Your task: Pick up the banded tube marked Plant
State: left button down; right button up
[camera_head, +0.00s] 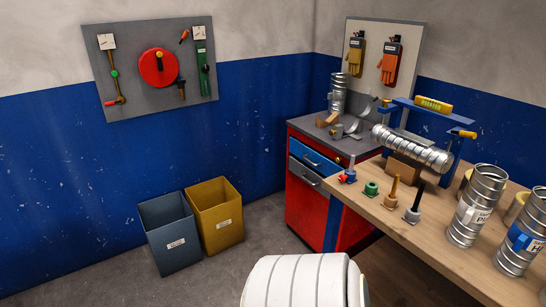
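A silvery ribbed tube (476,205) stands upright on the wooden bench at the right. Its white label seems to begin with "PL"; the rest is too small to read. A second ribbed tube (522,235) with a blue-and-white label stands in front and to the right of it, close by; its lettering is cut off from view. Neither of my grippers is in view, and nothing touches the tubes.
A horizontal spiral duct (412,150) rests in a blue-framed stand behind several small tools on the wooden bench (436,236). A red cabinet (308,205) stands left of it. Grey (172,236) and yellow (218,218) bins stand by the blue wall.

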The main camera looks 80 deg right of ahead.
aim_at(486, 182)
jog(key=z, duration=3.9)
